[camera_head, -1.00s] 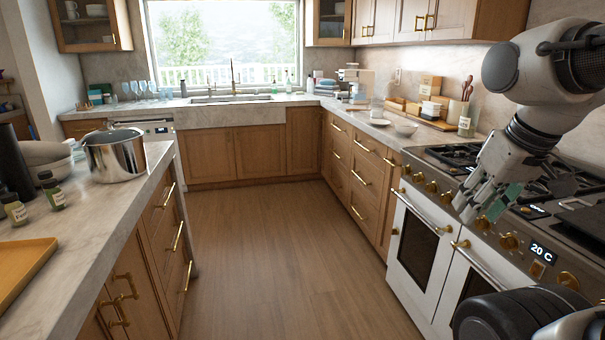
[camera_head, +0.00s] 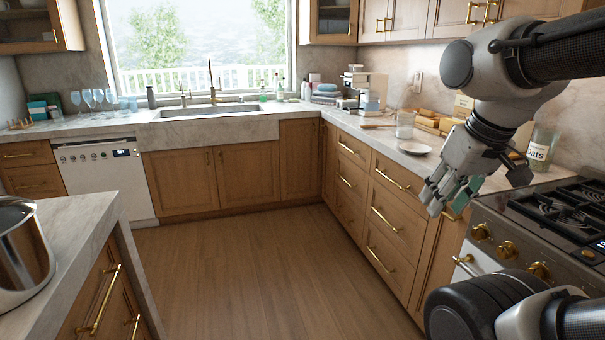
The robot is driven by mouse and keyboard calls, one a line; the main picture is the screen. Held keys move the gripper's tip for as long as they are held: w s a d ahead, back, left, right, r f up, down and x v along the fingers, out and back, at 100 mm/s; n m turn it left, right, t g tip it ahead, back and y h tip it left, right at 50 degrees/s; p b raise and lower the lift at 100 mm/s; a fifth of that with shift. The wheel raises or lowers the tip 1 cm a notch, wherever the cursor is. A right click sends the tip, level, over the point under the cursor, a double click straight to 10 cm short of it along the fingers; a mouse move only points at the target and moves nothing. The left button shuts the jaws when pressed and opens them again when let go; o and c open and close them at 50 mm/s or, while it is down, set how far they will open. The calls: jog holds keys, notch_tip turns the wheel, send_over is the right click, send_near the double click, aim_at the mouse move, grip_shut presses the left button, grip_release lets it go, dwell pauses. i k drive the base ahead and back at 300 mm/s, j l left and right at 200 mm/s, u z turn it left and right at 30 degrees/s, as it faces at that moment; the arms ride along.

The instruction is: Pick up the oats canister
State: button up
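The oats canister (camera_head: 540,150) is a clear jar with a white "Oats" label. It stands upright on the right counter, against the backsplash just beyond the stove. My gripper (camera_head: 476,188) hangs in the air in front of that counter, to the left of the jar and nearer to me. Its fingers are spread apart, with a teal pad on one, and nothing shows between them. The gripper is not touching the jar. The lower part of the jar is partly hidden near my gripper's right finger.
The stove (camera_head: 560,215) is at the right, nearer than the jar. A white plate (camera_head: 414,147), a glass jar (camera_head: 404,125) and wooden boards (camera_head: 436,122) are on the right counter. A steel pot (camera_head: 22,250) stands on the island at left. The floor (camera_head: 245,270) between is clear.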

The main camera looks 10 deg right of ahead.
aim_at(543, 145)
jog(key=i+z, duration=0.4)
jog(key=i+j+z, duration=0.2)
jog(key=z, duration=0.2)
jog(key=i+j+z, duration=1)
jog(key=z, duration=0.2)
jog(key=i+j+z, duration=0.2)
jog(key=j+z, duration=0.2)
jog(key=i+j+z, duration=0.1)
jog(key=j+z, duration=0.35)
jog(key=i+j+z, duration=0.1)
jog(key=j+z, duration=0.35)
